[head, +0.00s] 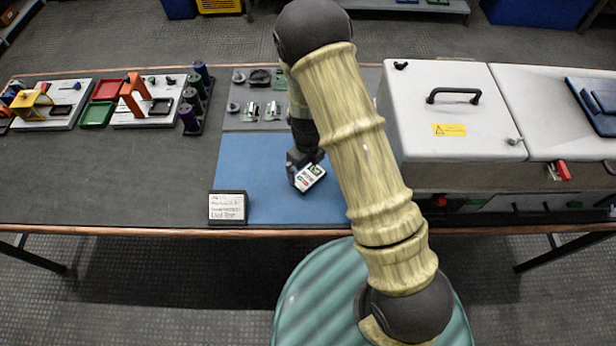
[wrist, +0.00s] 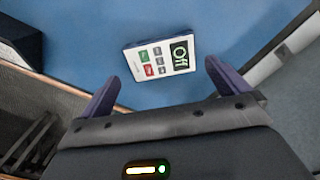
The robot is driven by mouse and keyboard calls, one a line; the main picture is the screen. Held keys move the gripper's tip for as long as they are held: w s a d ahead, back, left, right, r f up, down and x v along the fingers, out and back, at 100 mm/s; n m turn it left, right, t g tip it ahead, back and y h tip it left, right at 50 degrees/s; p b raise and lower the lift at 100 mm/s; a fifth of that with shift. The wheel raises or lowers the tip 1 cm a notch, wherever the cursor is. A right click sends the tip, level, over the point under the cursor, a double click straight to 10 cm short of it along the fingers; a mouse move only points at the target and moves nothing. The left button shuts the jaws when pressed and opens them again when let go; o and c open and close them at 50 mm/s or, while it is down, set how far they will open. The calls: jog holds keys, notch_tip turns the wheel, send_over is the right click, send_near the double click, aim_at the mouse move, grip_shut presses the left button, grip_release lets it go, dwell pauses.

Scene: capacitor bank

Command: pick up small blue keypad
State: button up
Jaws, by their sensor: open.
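The small keypad (head: 311,178) lies on the blue mat (head: 256,160), near my gripper. Its face looks white rather than blue, with a dark green display reading "Off" and several grey, green and red buttons. In the wrist view the keypad (wrist: 161,59) shows whole, tilted, just ahead of the fingertips and roughly centred between them. My gripper (wrist: 160,77) has its two purple fingers spread apart, with nothing held between them. In the head view my gripper (head: 296,170) is pointed down beside the keypad, partly hidden by my arm. I cannot tell its exact height.
A card stand (head: 228,207) with handwriting stands at the mat's front left corner. A grey panel with metal parts (head: 258,98) lies behind the mat. A white cabinet (head: 440,130) with a black handle stands to the right. The table's front left is clear.

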aim_at(308, 176)
notch_tip(308, 176, down, 5)
jog(key=shift+d+p, duration=0.1)
jog(key=shift+p, duration=0.25)
jog(key=shift+c, duration=0.2)
jog(key=c, duration=0.7)
notch_tip(308, 176, up, 10)
dwell(0.4)
dwell(0.4)
